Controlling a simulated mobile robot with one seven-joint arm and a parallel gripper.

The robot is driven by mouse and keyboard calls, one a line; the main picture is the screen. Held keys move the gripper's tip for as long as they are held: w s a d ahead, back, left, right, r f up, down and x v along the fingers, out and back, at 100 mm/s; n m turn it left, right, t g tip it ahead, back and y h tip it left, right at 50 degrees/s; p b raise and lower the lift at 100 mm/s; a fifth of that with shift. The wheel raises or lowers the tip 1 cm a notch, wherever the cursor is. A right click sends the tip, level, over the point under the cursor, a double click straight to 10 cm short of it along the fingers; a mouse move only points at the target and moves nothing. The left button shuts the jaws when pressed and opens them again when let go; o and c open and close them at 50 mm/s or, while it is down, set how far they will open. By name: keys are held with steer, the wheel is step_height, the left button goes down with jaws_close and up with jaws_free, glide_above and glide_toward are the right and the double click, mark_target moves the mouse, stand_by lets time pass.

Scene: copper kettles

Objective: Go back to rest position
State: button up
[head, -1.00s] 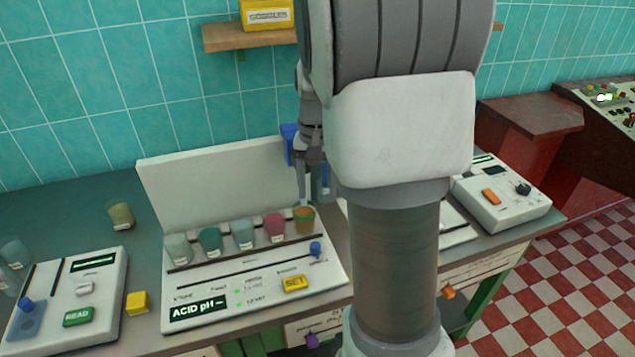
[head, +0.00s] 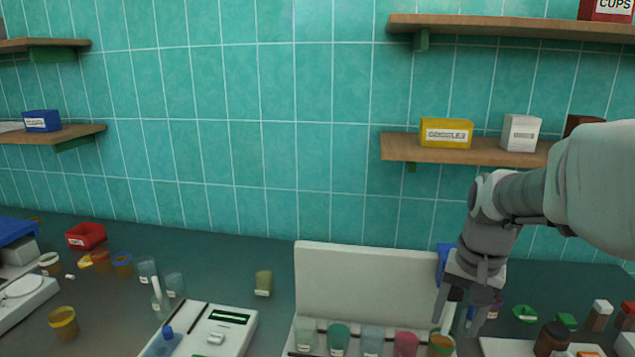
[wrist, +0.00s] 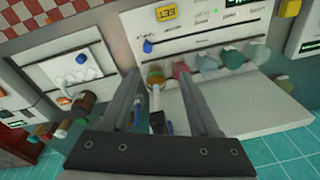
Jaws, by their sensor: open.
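My gripper (head: 460,312) points down over the right end of a cup row on a white device with an upright back panel (head: 365,285). Its two fingers are apart; the wrist view shows them spread (wrist: 157,82). Between them stands a pale stick with a dark top (head: 447,318), apparently in the orange-brown cup (head: 440,346). From here I cannot tell whether a finger touches it. Beside that cup are a pink cup (head: 405,344) and a teal cup (head: 338,338). My arm reaches in from the right.
A shelf (head: 395,150) with a yellow goggles box (head: 446,132) hangs above on the tiled wall. Small bottles and a white jar (head: 600,315) stand at right. A green-brown cup (head: 263,284) stands left of the panel. The counter behind that cup is clear.

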steer(key=s+a+r+n+t, duration=0.2)
steer(key=s+a+n, duration=0.1)
steer(key=s+a, duration=0.2)
steer(key=s+a+r+n+t, duration=0.2)
steer(key=s+a, duration=0.3)
steer(key=s, duration=0.3)
steer(key=shift+s+r+n, duration=0.4)
steer(key=shift+n, duration=0.1)
